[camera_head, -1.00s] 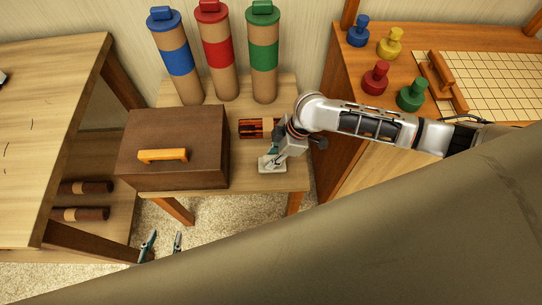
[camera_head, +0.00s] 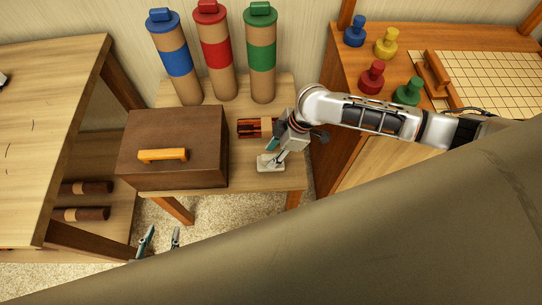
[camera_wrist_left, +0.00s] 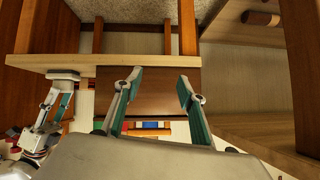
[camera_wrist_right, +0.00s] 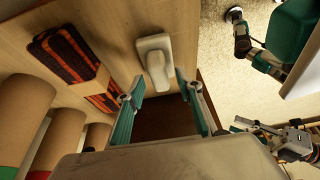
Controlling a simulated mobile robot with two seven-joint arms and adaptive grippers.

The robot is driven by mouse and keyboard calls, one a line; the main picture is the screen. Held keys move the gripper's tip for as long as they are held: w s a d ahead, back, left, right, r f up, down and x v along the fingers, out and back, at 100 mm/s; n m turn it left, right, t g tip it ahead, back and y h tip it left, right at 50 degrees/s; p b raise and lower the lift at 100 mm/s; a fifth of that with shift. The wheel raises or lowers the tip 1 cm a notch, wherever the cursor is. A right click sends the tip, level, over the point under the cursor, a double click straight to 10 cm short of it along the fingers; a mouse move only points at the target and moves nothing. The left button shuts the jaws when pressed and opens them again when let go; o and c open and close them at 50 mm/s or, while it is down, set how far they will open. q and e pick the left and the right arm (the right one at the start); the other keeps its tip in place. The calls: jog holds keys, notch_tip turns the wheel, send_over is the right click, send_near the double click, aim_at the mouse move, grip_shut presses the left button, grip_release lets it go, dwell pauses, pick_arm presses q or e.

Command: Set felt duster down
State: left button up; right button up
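The felt duster (camera_head: 270,162), a pale grey block with a raised grip, rests on the small wooden table (camera_head: 240,180) near its front right. My right gripper (camera_head: 272,149) is right at it, just above. In the right wrist view the duster (camera_wrist_right: 155,55) lies flat on the wood, ahead of the spread fingertips of my right gripper (camera_wrist_right: 160,85); I see no finger closed on it. My left gripper (camera_head: 160,242) is low in front of the table, over the carpet. Its fingers are apart and empty in the left wrist view (camera_wrist_left: 155,85).
A brown box (camera_head: 190,125) with an orange handle fills the table's left. Blue, red (camera_head: 217,55) and green-banded tubes stand behind. A cabinet (camera_head: 345,90) with coloured knobs stands right, a bench (camera_head: 50,100) left.

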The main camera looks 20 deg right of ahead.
jog(key=w+p+v, duration=0.1)
jog(key=p+v, duration=0.1)
jog(key=v, duration=0.6)
jog(key=s+a+f+m+t+y, duration=0.1)
jog(key=s+a+m+t+y, duration=0.15)
jog(key=a, duration=0.25)
jog(key=s+a+f+m+t+y, duration=0.1)
jog(key=a+m+t, duration=0.15)
jog(key=a, duration=0.25)
jog(key=s+d+f+m+t+h, duration=0.4)
jog(key=s+d, duration=0.6)
jog(key=d, duration=0.3)
jog(key=shift+m+t+h, duration=0.3)
jog(key=shift+m+h, duration=0.3)
jog(key=shift+h, duration=0.15)
jog(key=shift+s+a+f, duration=0.1)
jog(key=shift+s+f, duration=0.05)
